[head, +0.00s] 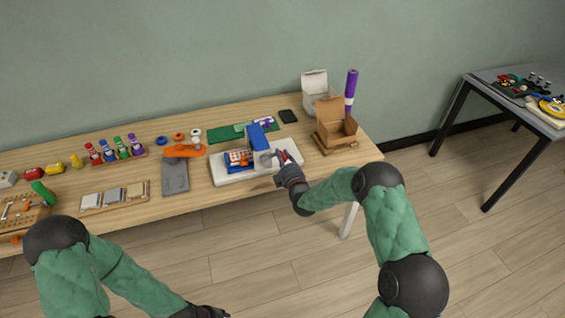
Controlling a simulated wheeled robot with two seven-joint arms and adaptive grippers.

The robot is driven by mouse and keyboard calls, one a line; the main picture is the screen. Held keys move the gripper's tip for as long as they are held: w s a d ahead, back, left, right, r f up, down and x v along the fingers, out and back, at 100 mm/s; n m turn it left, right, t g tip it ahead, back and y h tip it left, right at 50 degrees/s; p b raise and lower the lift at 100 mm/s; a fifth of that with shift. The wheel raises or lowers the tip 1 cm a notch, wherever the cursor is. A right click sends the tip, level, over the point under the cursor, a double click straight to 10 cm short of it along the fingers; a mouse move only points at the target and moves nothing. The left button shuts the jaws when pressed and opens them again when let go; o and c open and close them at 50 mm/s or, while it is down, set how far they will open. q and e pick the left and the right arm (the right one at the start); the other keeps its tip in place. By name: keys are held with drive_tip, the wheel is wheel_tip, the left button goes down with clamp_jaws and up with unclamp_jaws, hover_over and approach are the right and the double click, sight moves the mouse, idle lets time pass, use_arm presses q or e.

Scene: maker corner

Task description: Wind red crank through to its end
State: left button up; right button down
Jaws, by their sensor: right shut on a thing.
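A blue machine (257,136) with an upright body stands on a white base board (228,177) on the wooden table. A grey round part shows on its right side. The red crank (286,156) is on that right side, mostly hidden by my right gripper. My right gripper (283,162) is at the crank and shut on it. My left gripper (210,312) is low at the bottom edge of the head view, away from the table and partly cut off, so its jaws cannot be made out.
An open cardboard box (335,126) stands right of the machine, with a white box (314,88) and a purple roll (351,88) behind. An orange tool (184,150) and a grey plate (175,176) lie to the left. A black phone-like item (289,116) lies behind.

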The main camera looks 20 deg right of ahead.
drive_tip(key=r+n, duration=0.1)
drive_tip(key=a+r+n+b, duration=0.1)
drive_tip(key=n, duration=0.1)
drive_tip(key=shift+n, duration=0.3)
drive_tip(key=shift+a+r+n+b, duration=0.25)
drive_tip(key=shift+a+r+n, duration=0.15)
drive_tip(key=shift+n, duration=0.55)
drive_tip(key=shift+a+r+n+b, duration=0.25)
drive_tip(key=shift+r+n, duration=0.15)
drive_tip(key=shift+n, duration=0.55)
drive_tip(key=c, duration=1)
unclamp_jaws()
drive_tip(key=shift+c, duration=0.2)
drive_tip(key=s, duration=1.2)
drive_tip(key=shift+d, duration=0.15)
